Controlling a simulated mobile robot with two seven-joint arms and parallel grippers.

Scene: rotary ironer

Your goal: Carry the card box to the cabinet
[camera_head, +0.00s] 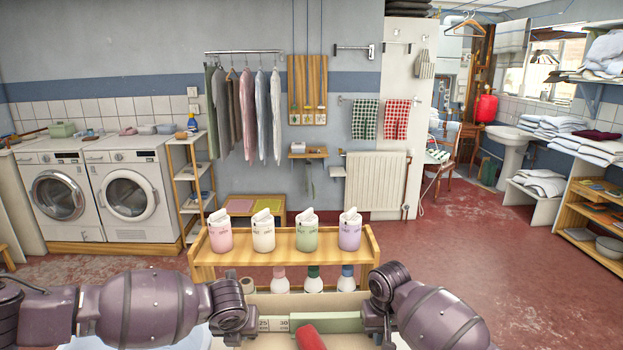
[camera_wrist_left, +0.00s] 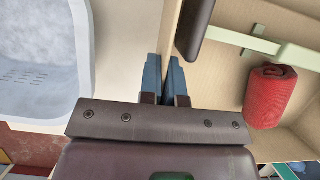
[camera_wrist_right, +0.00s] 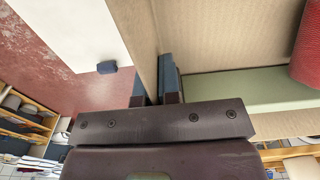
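The card box is an open brown cardboard box, seen from inside in the left wrist view (camera_wrist_left: 218,85) and the right wrist view (camera_wrist_right: 235,35). It holds a red roll (camera_wrist_left: 270,97) and a pale green bar (camera_wrist_left: 248,40). My left gripper (camera_wrist_left: 165,82) has its blue fingers closed on one box wall. My right gripper (camera_wrist_right: 153,80) has its fingers closed on another wall. In the head view the box is low between my arms, with the red roll (camera_head: 309,338) showing and its lower part cut off. I cannot tell which furniture is the cabinet.
A wooden rack (camera_head: 285,240) with several coloured bottles stands just ahead. Washing machines (camera_head: 133,195) stand at the left wall, beside a narrow shelf (camera_head: 192,185). A wooden shelf unit (camera_head: 580,215) stands at the right. The red floor (camera_head: 460,250) at centre right is clear.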

